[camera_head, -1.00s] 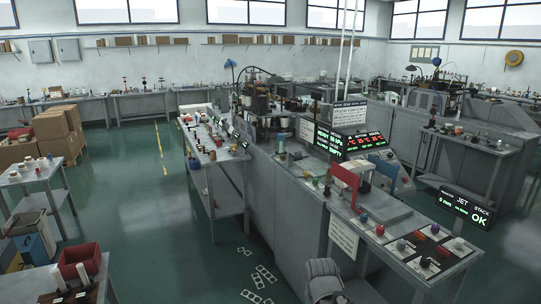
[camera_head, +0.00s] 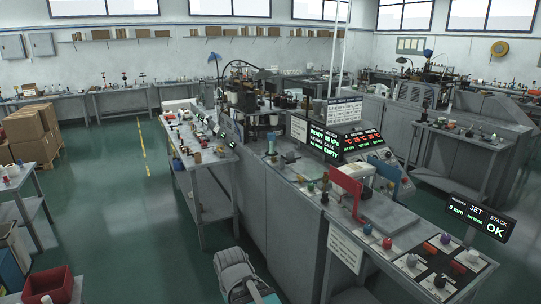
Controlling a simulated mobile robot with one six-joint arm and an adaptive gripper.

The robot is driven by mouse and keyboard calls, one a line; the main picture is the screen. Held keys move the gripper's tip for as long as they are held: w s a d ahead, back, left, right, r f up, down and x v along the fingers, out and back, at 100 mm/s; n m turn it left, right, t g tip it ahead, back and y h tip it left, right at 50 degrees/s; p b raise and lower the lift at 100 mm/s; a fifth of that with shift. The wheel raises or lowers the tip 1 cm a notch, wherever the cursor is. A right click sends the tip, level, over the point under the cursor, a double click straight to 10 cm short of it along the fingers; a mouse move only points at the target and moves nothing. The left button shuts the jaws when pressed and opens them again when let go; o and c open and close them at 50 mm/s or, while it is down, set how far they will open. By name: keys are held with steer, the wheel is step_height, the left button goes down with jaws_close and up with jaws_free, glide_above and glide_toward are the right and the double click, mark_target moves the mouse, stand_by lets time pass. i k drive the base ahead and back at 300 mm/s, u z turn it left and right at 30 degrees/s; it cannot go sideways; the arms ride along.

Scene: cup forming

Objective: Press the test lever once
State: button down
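No lever can be picked out for certain as the test lever; labels are too small to read. A front control panel (camera_head: 426,270) at the lower right carries several small knobs, including a purple knob (camera_head: 412,260), a black knob (camera_head: 440,281) and a white knob (camera_head: 473,256). A blue knob (camera_head: 367,229) and a red knob (camera_head: 387,243) stand just left of it. Behind them is a red upright frame (camera_head: 347,184) on the machine. A grey part of my arm rises at the bottom centre, apart from these knobs. My gripper's fingers do not show.
A display (camera_head: 480,217) reading "JET STACK OK" stands right of the panel. Another lit display (camera_head: 342,142) stands behind the red frame. A grey side table (camera_head: 205,165) stands left of the machine. A red bin (camera_head: 48,285) is at lower left. Green floor between is clear.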

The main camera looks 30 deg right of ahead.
mark_target(289, 161)
steer(key=z, duration=0.05)
steer(key=i, duration=1.45)
steer(key=z, duration=1.1)
steer(key=i, duration=0.65)
steer(key=z, duration=0.45)
steer(key=k, duration=0.95)
steer(key=z, duration=0.15)
steer(key=i, duration=0.25)
